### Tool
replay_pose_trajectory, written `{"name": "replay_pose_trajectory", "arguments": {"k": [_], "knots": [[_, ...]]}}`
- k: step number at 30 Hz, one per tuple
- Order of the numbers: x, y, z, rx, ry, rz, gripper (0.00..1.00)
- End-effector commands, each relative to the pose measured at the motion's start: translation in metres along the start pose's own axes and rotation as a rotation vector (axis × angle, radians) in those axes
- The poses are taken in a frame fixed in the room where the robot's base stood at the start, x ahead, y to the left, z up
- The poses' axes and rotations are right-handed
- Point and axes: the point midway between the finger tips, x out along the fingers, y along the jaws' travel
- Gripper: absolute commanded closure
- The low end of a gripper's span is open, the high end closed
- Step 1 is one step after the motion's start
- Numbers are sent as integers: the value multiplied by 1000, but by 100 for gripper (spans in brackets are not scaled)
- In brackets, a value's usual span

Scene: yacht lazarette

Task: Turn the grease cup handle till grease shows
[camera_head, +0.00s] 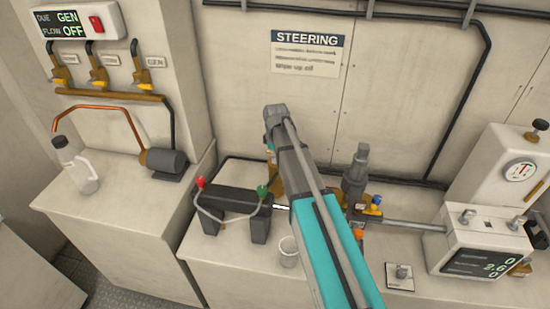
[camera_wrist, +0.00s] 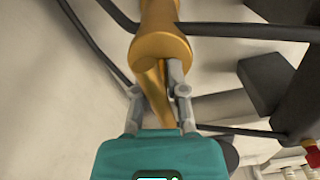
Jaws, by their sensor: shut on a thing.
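In the wrist view a brass grease cup (camera_wrist: 162,40) with a rounded collar stands ahead of my gripper. A brass handle (camera_wrist: 153,85) runs from it down between the fingers of my gripper (camera_wrist: 160,92). The gripper is shut on this handle, one finger on each side. I see no grease on the visible brass, but the far side of the cup is hidden. In the head view my arm covers the gripper and most of the cup; only small brass parts show beside the arm.
A dark cylinder with hoses (camera_head: 228,200), a white cup (camera_head: 289,252) and a grey upright fitting (camera_head: 356,172) stand close around my arm. A display box (camera_head: 480,255) is at right. A bottle (camera_head: 78,168) stands on the left counter. Dark pipes run close by.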

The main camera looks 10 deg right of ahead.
Motion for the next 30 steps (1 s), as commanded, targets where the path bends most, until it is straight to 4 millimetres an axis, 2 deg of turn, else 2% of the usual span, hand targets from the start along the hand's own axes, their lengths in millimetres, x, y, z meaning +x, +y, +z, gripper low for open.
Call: {"name": "replay_pose_trajectory", "arguments": {"k": [3,4,9,23,30], "knots": [[0,1,0,2,-1,2,100],[0,1,0,2,-1,2,81],[0,1,0,3,0,1,50],[0,0,0,10,0,1,49],[0,0,0,72,0,0,49]]}}
